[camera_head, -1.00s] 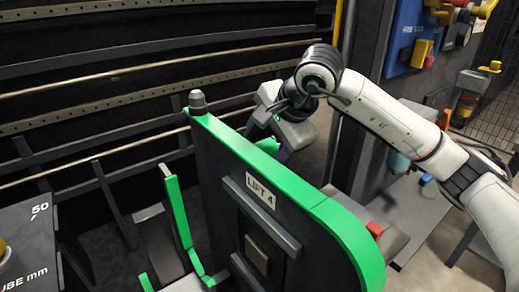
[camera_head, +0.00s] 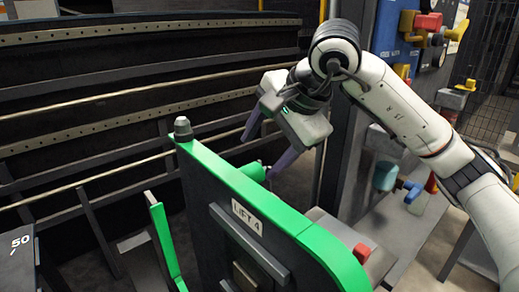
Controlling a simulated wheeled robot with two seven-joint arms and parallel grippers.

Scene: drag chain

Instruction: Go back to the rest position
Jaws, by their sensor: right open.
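My right arm comes in from the right edge. My right gripper (camera_head: 268,152) is above and behind the far edge of the green-edged lift panel (camera_head: 232,178), marked "LIFT 4". Its two dark fingers point down and to the left and stand apart with nothing seen between them. One fingertip reaches down close to a small green part (camera_head: 252,171) at the panel's far side; I cannot tell whether they touch. My left gripper is not in view.
A dark wall with rails (camera_head: 130,90) fills the left and back. A green upright bracket (camera_head: 165,240) stands left of the panel. A dark box marked "50" (camera_head: 18,258) is at the lower left. A board with coloured fittings (camera_head: 412,40) and a grey shelf (camera_head: 390,230) are at the right.

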